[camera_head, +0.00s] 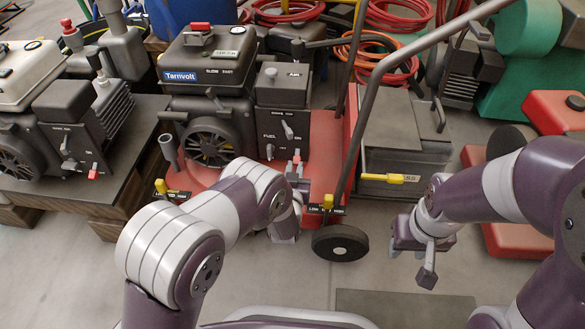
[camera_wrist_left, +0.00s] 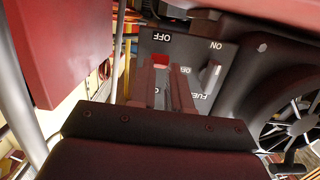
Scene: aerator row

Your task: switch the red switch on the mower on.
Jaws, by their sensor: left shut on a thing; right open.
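The mower (camera_head: 212,95) has a red deck, a black engine labelled Tarnvolt and a dark control panel on its right side. The red switch (camera_head: 297,157) sits low on that panel, just above my left gripper (camera_head: 297,170). In the left wrist view, which is upside down, the red switch (camera_wrist_left: 160,62) shows between the left fingers (camera_wrist_left: 166,88), near the OFF lettering. The left gripper is shut on it, and the fingers hide much of it. My right gripper (camera_head: 428,268) is open and empty over the floor at right.
A grey fuel lever (camera_wrist_left: 210,75) is beside the left fingers. Another engine (camera_head: 60,120) with its own red switch (camera_head: 93,172) stands on a dark stand at left. The mower's handle bar (camera_head: 365,110) and black wheel (camera_head: 340,242) are close right of my left arm.

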